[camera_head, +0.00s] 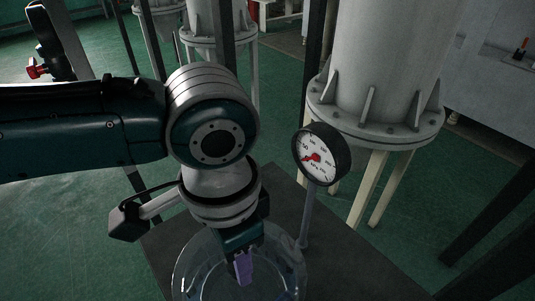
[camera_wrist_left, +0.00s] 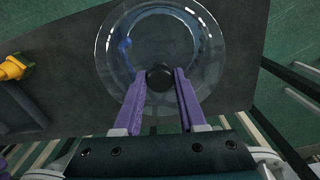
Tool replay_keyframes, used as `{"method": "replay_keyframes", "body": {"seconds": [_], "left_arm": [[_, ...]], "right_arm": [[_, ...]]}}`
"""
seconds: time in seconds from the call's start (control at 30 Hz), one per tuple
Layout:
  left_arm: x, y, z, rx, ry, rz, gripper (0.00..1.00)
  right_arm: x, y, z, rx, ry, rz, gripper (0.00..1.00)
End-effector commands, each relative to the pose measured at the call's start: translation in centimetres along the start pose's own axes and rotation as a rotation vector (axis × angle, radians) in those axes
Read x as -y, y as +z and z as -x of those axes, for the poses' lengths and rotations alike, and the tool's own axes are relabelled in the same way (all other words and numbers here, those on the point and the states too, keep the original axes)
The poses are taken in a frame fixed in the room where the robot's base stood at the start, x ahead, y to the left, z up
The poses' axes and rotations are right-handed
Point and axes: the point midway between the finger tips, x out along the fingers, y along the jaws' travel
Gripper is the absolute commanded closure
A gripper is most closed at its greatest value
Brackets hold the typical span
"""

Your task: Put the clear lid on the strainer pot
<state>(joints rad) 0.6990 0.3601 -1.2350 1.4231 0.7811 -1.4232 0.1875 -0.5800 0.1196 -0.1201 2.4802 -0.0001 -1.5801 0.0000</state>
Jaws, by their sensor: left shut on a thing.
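The clear lid (camera_head: 290,268) is a round transparent disc at the bottom of the head view, partly cut off by the frame edge. In the left wrist view the clear lid (camera_wrist_left: 205,48) shows with its dark round knob (camera_wrist_left: 160,76) near the middle. My left gripper (camera_head: 243,268) points down over the lid. Its purple fingers (camera_wrist_left: 160,82) are shut on the knob, one on each side. I cannot make out the strainer pot clearly; whatever is under the lid is seen only through it.
A pressure gauge (camera_head: 322,153) on a thin stem stands close right of my left wrist. A dark flat surface (camera_head: 345,262) lies below. A large grey flanged tank (camera_head: 385,65) on pale legs stands behind. A yellow fitting (camera_wrist_left: 14,67) shows at the wrist view's left edge.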

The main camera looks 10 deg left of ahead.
Motion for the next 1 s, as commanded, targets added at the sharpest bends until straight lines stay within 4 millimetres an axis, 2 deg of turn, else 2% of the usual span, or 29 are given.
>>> {"method": "replay_keyframes", "body": {"seconds": [0.6, 0.63, 0.9, 1.0], "left_arm": [[0.0, 0.0, -1.3, -0.001, 0.001, 0.0, 1.0], [0.0, 0.0, -1.2, -0.001, 0.0, 0.0, 0.56], [0.0, 0.0, -1.2, -0.001, 0.0, 0.0, 0.26], [0.0, 0.0, -1.2, -0.001, 0.0, 0.0, 0.25]], "right_arm": [[0.0, 0.3, -0.8, 0.0, 0.0, 0.0, 0.51], [0.0, 0.2, -0.8, 0.0, 0.0, 0.0, 0.51], [0.0, 0.2, -0.7, 0.0, 0.0, 0.0, 0.51], [0.0, 0.2, -0.7, 0.0, 0.0, 0.0, 0.51]]}}
